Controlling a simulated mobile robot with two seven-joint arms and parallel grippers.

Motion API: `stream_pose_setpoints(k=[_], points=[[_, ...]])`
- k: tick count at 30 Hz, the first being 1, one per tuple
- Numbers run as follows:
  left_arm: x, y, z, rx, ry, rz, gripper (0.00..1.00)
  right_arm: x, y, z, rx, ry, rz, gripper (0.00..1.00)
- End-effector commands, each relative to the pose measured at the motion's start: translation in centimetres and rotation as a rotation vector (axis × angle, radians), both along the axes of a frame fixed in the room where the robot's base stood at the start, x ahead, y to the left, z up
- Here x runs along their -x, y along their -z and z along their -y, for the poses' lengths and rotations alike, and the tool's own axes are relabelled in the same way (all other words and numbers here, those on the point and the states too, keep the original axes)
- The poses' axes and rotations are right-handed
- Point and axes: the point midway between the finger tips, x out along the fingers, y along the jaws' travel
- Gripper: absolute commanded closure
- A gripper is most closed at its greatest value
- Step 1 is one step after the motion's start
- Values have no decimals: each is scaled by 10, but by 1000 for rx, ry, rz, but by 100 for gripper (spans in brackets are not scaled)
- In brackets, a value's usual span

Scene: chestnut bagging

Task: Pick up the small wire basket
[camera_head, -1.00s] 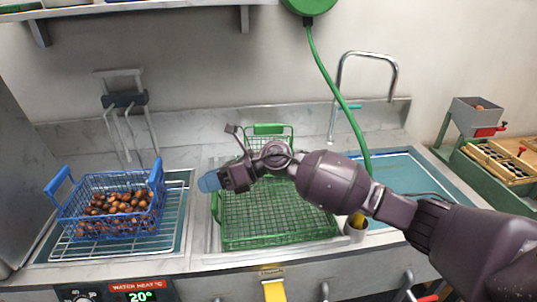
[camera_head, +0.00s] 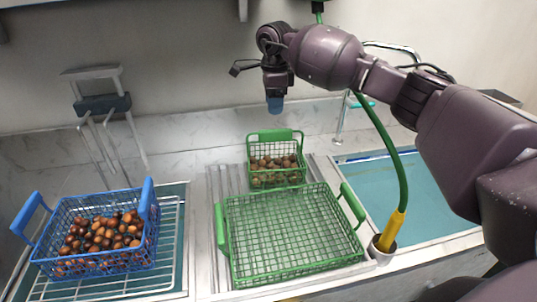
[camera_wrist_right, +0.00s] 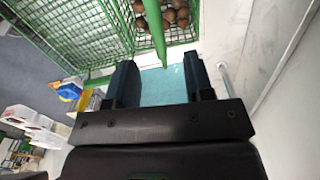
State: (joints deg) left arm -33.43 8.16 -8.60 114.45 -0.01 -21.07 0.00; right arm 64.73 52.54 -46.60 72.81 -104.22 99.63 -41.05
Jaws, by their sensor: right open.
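The small green wire basket (camera_head: 277,172) stands behind the large green basket, holds several chestnuts, and has green handles at its front and back. It also shows at the top of the right wrist view (camera_wrist_right: 182,36), with chestnuts inside. My right gripper (camera_head: 275,104) hangs pointing down above and behind the small basket, apart from it. In the right wrist view the jaws (camera_wrist_right: 160,85) are apart with nothing between them. My left gripper is not in view.
The large green wire basket (camera_head: 232,246) is empty, in front of the small one. A blue basket (camera_head: 60,262) of chestnuts sits on a rack at left. A green hose with a yellow nozzle (camera_head: 391,230) stands in a holder at right. A sink (camera_head: 420,205) lies beyond it.

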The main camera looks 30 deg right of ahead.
Motion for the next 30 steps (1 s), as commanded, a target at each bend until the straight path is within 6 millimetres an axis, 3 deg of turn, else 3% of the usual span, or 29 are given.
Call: stream_pose_setpoints(k=[9, 20, 30], points=[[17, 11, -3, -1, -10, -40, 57, 1, 36, 0, -2, -1, -5, 52], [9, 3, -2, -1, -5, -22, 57, 2, 65, 0, -3, 0, -2, 52], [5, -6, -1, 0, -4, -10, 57, 4, 106, 3, -3, 1, -3, 52]])
